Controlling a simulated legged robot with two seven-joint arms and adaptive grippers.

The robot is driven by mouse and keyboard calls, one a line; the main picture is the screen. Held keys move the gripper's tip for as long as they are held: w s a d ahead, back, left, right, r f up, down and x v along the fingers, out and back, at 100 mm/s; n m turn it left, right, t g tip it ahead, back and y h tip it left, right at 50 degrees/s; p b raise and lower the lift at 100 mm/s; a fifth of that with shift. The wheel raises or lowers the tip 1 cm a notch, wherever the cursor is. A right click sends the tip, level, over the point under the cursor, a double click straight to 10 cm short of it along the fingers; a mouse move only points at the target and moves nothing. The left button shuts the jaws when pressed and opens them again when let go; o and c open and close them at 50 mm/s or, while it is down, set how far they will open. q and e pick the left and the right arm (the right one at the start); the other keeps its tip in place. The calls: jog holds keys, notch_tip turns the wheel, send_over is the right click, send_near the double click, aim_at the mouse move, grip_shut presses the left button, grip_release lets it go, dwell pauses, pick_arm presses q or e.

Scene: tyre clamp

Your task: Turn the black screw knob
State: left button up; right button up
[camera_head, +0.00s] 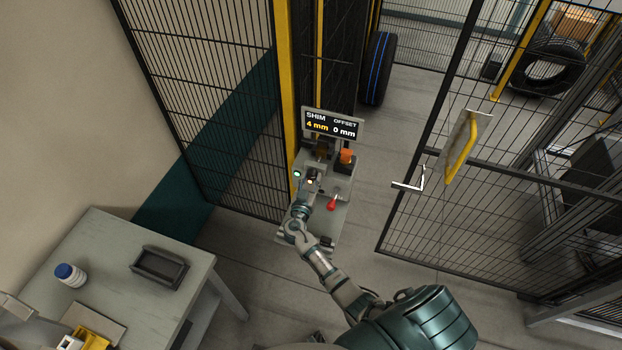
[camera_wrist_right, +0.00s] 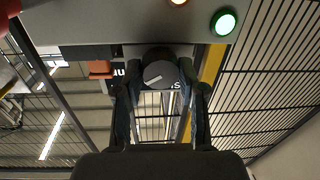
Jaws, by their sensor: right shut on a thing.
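The black screw knob (camera_wrist_right: 160,75), round with a pale line across its face, shows in the right wrist view below the grey panel edge. My right gripper (camera_wrist_right: 160,88) has a finger on each side of it and is shut on it. In the head view my right gripper (camera_head: 308,188) is at the clamp station (camera_head: 338,190), and the knob is hidden there by the gripper.
An orange button (camera_head: 347,156) and a red-knobbed lever (camera_head: 332,204) are close to the right gripper. A green light (camera_wrist_right: 223,22) is lit on the panel. Mesh fencing (camera_head: 215,90) stands behind. A table (camera_head: 190,262) with a black tray (camera_head: 159,267) is at lower left.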

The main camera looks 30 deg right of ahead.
jog(key=shift+r, duration=0.1)
jog(key=shift+d+n+b, duration=0.15)
jog(key=shift+n+b, duration=0.35)
jog(key=shift+n, duration=0.1)
jog(key=shift+w+a, duration=0.15)
jog(key=shift+a, duration=0.05)
jog(key=o, duration=1)
jog(key=shift+o, duration=0.8)
jog(key=shift+d, duration=0.15)
jog(key=shift+w+d+f, duration=0.1)
jog(key=shift+w+f, duration=0.05)
jog(key=shift+f, duration=0.05)
pick_arm(q)
jog(key=shift+d+f, duration=0.5)
jog(key=shift+d, duration=0.35)
pick_arm(e)
jog(key=v, duration=1.2)
